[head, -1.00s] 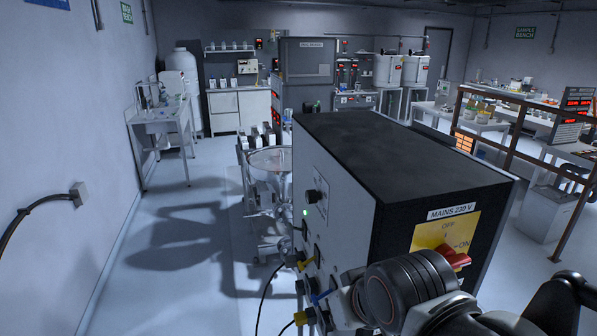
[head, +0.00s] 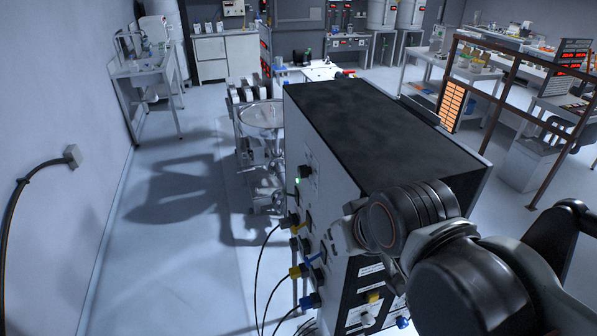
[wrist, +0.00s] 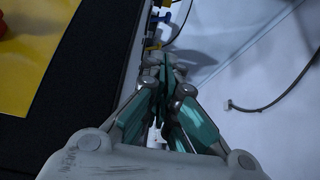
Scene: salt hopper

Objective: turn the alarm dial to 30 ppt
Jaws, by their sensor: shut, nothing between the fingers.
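A black round knob (head: 304,172) sits on the light left face of the cabinet (head: 385,125), above a green light; it may be the alarm dial, but its markings are too small to read. My gripper (wrist: 166,62) has its teal fingers shut together with nothing between them. In the head view, the wrist end of my arm is in front of the cabinet's near edge, to the right of and lower than the knob. The fingers are mostly hidden there. I cannot see the knob clearly in the wrist view.
Blue and yellow connectors (head: 297,271) with black cables stick out low on the cabinet's left face. A glass-like hopper (head: 262,115) stands beyond it. A yellow plate (wrist: 40,45) shows in the wrist view.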

